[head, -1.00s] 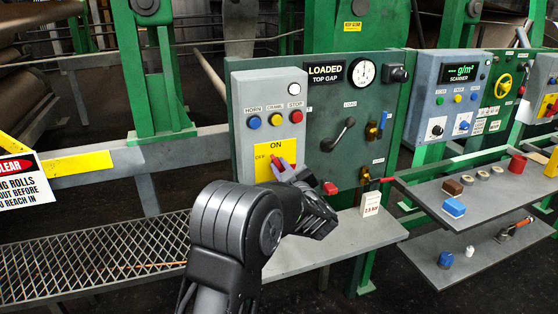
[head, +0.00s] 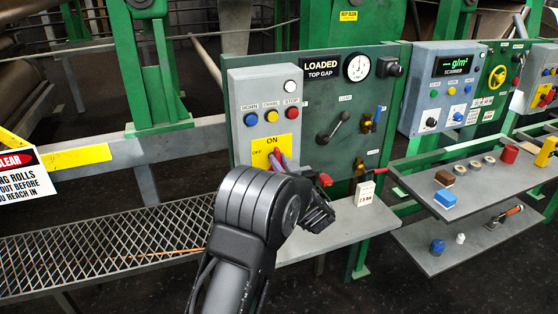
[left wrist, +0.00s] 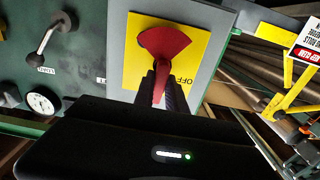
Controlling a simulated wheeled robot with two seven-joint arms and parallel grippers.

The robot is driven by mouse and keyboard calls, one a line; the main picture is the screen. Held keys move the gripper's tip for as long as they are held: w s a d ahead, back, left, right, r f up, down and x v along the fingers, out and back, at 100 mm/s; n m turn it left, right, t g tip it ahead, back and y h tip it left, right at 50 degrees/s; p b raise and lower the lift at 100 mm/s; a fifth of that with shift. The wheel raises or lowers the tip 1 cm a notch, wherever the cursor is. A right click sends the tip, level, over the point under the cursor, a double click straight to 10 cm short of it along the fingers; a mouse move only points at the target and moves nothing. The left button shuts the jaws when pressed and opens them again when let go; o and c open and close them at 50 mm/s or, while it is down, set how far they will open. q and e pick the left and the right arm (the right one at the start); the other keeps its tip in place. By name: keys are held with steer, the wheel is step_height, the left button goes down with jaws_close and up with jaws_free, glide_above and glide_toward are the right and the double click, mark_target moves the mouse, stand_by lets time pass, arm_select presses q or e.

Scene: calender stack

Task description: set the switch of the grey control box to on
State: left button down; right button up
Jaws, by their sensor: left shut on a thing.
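The grey control box (head: 263,105) hangs on the left of the green panel in the head view. Its yellow plate (head: 286,143) reads ON at the top and OFF at the left. The red switch (left wrist: 163,42) shows in the left wrist view, its narrow end between my fingers, beside the upside-down OFF label. My left gripper (left wrist: 163,88) is shut on the switch. I cannot tell whether the switch points exactly at ON. My right gripper is not in view.
A grey lever (head: 333,128) and a gauge (head: 358,67) sit on the green panel right of the box. Horn, crawl and stop buttons (head: 271,116) are above the switch. A grey shelf (head: 340,233) with a white block (head: 364,194) is below.

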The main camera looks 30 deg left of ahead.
arm_select(q)
steer(key=shift+f, duration=0.1)
steer(key=c, duration=1.4)
jaws_free()
steer(key=shift+o, duration=0.2)
steer(key=b+v, duration=0.2)
steer(key=v, duration=0.6)
